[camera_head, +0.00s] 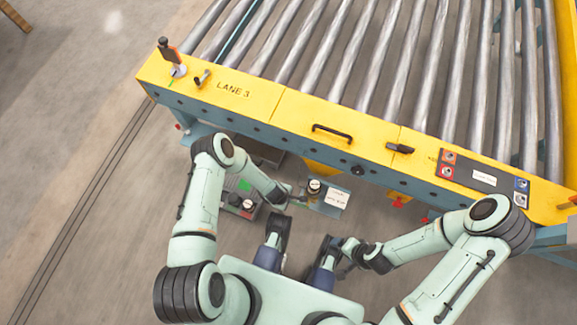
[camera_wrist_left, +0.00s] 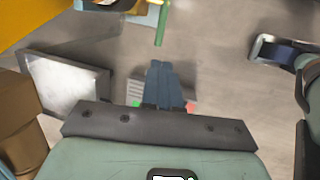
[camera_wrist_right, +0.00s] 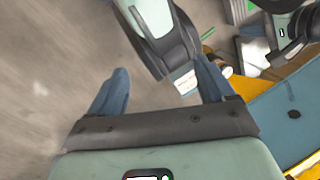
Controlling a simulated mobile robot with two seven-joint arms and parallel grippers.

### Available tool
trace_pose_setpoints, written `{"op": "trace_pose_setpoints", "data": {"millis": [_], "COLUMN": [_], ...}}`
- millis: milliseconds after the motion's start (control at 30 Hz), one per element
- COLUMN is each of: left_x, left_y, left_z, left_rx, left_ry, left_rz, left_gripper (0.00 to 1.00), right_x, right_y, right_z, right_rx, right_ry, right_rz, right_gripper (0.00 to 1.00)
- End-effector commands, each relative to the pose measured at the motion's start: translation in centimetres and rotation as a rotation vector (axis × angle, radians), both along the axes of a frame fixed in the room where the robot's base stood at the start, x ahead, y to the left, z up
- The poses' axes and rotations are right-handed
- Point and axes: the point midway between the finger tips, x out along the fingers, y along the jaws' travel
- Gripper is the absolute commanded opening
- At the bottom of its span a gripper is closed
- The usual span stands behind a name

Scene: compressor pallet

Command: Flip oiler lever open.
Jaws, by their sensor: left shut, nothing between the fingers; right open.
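No part can be clearly made out as the oiler lever. A small unit with a dark round top and a white label (camera_head: 315,190) sits below the conveyor's front edge in the head view. A dark grey unit (camera_head: 240,205) with a green patch is to its left. In the left wrist view my left gripper (camera_wrist_left: 165,68) is shut and empty, its blue fingers together above a pale labelled thing (camera_wrist_left: 131,90) with green and red spots. In the right wrist view my right gripper (camera_wrist_right: 162,80) is open and empty, its fingers wide apart.
The yellow conveyor frame (camera_head: 235,90) marked LANE 3, with metal rollers, spans the upper right. It carries a red-and-black upright handle (camera_head: 169,51), a black bar handle (camera_head: 332,133) and a button panel (camera_head: 483,179). The floor at left is clear.

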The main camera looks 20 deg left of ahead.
Motion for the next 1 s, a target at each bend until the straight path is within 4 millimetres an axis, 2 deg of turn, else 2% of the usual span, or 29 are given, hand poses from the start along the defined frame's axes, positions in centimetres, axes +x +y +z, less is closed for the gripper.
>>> {"op": "trace_pose_setpoints", "data": {"millis": [433,567,767,1000], "left_x": [0.1,0.2,0.7,1.7], "left_y": [-0.4,-0.5,-1.0,-1.9], "left_z": [0.0,-0.7,-4.1,-9.3], "left_rx": [-0.007,-0.006,-0.005,-0.006], "left_ry": [0.001,0.001,0.001,0.001], "left_rz": [0.003,0.003,0.002,0.002], "left_gripper": [0.00,0.00,0.00,0.00], "right_x": [-0.1,0.2,2.0,5.6], "right_y": [0.0,-0.1,-1.0,-2.8], "right_z": [0.0,-0.4,-2.1,-4.7], "right_rx": [0.001,-0.003,-0.027,-0.073], "right_ry": [0.002,-0.006,-0.054,-0.148], "right_rz": [0.000,-0.003,-0.024,-0.062], "right_gripper": [0.82,0.82,0.82,0.82]}}
